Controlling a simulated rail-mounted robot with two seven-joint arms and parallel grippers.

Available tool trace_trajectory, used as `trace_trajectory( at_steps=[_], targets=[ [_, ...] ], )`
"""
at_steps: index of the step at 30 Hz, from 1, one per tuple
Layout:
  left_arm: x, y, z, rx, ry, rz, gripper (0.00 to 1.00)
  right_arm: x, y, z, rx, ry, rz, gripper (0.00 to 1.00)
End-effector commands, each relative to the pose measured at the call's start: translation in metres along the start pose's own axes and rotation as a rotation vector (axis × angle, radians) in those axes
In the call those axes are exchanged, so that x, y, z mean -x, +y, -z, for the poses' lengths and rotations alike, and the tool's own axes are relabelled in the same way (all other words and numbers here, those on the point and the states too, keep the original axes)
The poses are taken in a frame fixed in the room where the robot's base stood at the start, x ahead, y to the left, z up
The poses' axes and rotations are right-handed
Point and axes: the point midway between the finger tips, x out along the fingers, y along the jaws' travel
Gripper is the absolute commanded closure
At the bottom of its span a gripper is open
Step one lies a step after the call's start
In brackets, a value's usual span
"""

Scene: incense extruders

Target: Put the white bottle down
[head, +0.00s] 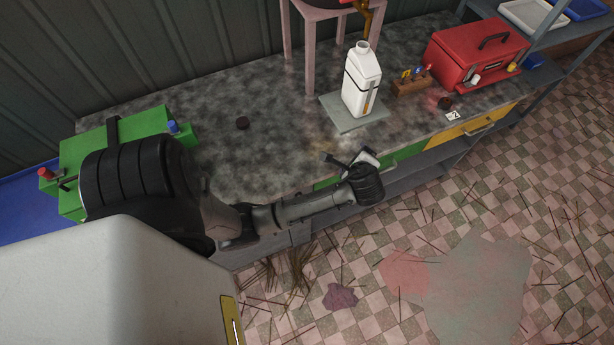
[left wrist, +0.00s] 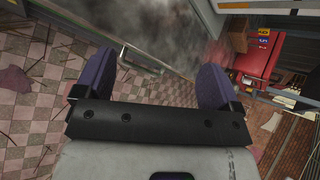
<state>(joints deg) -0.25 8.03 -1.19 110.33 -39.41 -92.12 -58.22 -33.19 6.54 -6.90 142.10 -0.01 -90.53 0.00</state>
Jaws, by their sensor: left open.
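The white bottle (head: 357,98) stands upright on a square grey slab (head: 338,117) on the mottled grey counter. Its cap end is white and a dark strap and an orange-brown strip show on its side. My left gripper (head: 333,159) is at the counter's front edge, in front of the slab and apart from the bottle. In the left wrist view its two purple fingers (left wrist: 156,72) are spread with nothing between them. My right gripper is not in view.
A red box (head: 460,58) and a small wooden block with coloured knobs (head: 408,85) stand right of the bottle. A pink stool (head: 309,50) stands behind. A green machine (head: 85,150) is at left.

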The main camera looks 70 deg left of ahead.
Motion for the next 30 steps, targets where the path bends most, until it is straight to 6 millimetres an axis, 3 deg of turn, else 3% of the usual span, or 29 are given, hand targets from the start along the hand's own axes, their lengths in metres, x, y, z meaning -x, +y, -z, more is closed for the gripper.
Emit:
trace_trajectory(
  at_steps=[1,6,9,12,18,30],
  targets=[
    [0.012,0.035,0.0,0.095,0.087,-0.048,0.11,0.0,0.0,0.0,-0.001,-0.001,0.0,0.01],
    [0.066,0.123,-0.003,0.437,0.322,-0.285,0.11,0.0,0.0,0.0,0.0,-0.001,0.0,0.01],
    [0.099,0.159,-0.009,0.591,0.397,-0.437,0.11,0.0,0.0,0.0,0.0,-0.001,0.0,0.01],
    [0.127,0.182,-0.016,0.704,0.436,-0.565,0.11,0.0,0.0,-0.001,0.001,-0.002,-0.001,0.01],
    [0.158,0.203,-0.025,0.818,0.458,-0.709,0.11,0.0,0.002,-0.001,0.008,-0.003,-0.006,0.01],
    [0.161,0.205,-0.026,0.834,0.459,-0.728,0.11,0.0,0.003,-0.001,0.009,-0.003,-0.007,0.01]
  ],
)
